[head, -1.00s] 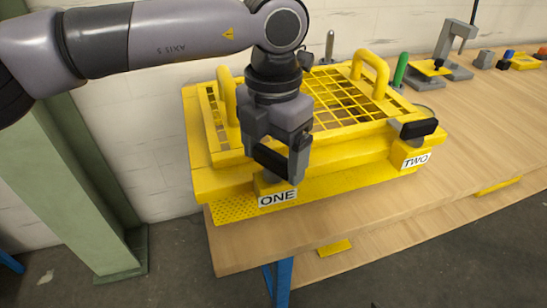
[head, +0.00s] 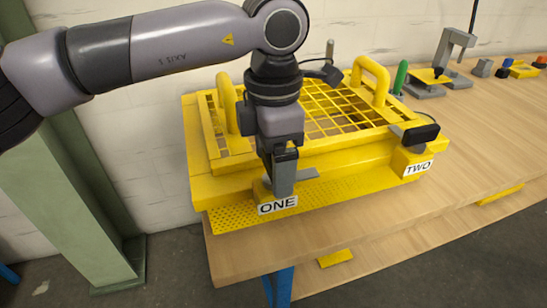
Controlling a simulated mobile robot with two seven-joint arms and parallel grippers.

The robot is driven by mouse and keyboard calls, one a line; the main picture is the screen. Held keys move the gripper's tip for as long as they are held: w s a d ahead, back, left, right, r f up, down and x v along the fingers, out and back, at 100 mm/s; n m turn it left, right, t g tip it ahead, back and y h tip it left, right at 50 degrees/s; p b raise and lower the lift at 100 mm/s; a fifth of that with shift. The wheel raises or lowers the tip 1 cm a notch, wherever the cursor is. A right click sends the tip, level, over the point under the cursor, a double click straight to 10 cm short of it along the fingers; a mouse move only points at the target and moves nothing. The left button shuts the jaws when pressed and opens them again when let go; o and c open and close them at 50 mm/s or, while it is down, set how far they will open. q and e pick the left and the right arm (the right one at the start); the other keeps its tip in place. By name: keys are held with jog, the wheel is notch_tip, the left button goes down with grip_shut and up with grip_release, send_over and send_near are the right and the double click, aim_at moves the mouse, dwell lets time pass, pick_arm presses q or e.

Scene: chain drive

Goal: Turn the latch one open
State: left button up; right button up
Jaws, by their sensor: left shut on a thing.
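Latch one (head: 305,174) is at the front left of the yellow guard, above the label ONE (head: 278,205). Part of its grey plate shows to the right of my fingers. My left gripper (head: 280,180) points down over latch one and is shut on it. Its fingers hide most of the handle, so the exact latch angle is hard to tell. The yellow guard (head: 345,150) with its mesh top is down. Latch two (head: 420,134), with a black handle, sits at the front right above the label TWO. My right gripper is not in view.
Two yellow loop handles rise from the guard, the right one (head: 372,75) clear of my arm. A green-handled tool (head: 400,77) and a grey press-like stand (head: 447,60) are farther right. The wooden bench (head: 470,150) is clear in front of them. A green column (head: 70,200) stands at left.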

pick_arm(q)
jog(key=shift+r, duration=0.1)
jog(key=o, duration=0.9)
notch_tip(320, 180, up, 7)
jog(key=shift+r, duration=0.1)
jog(key=shift+s, duration=0.1)
